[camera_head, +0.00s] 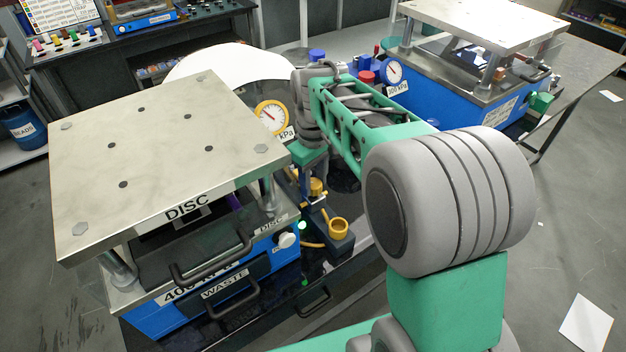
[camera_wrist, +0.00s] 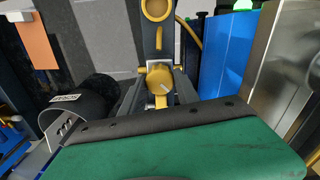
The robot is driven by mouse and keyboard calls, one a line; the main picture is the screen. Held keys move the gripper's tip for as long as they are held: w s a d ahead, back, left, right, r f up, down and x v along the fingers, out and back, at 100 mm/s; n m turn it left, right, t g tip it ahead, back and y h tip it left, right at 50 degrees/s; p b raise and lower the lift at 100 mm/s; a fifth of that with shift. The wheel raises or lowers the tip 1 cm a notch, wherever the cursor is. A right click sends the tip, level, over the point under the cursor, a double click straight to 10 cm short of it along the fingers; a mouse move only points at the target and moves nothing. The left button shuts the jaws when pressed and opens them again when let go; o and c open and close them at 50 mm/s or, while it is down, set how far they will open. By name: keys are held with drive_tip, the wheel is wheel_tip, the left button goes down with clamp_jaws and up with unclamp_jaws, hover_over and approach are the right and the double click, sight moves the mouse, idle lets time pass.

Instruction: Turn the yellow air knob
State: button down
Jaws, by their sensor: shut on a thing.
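The yellow air knob (camera_wrist: 160,80) has a white pointer line and shows in the middle of the wrist view, between the fingers of my gripper (camera_wrist: 160,90). My gripper is shut on it. In the head view the yellow knob (camera_head: 317,187) is small and partly hidden by my arm, beside the blue disc press. A yellow ring-shaped cup (camera_head: 338,227) stands in front of it on a dark block; it also shows at the top of the wrist view (camera_wrist: 156,10).
The blue disc press (camera_head: 160,322) with a thick metal top plate stands at left, with a dial gauge (camera_head: 271,117) behind it. A second blue press (camera_head: 440,95) stands at the back right. A dark cylinder (camera_wrist: 80,112) is left of my gripper in the wrist view.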

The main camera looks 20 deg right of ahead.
sight(314, 182)
drive_tip(key=m, duration=0.5)
drive_tip(key=shift+m, duration=1.9)
drive_tip(key=c, duration=0.9)
unclamp_jaws()
wheel_tip(314, 182, up, 8)
drive_tip(key=shift+f+b, duration=0.1)
drive_tip(key=shift+b, duration=0.65)
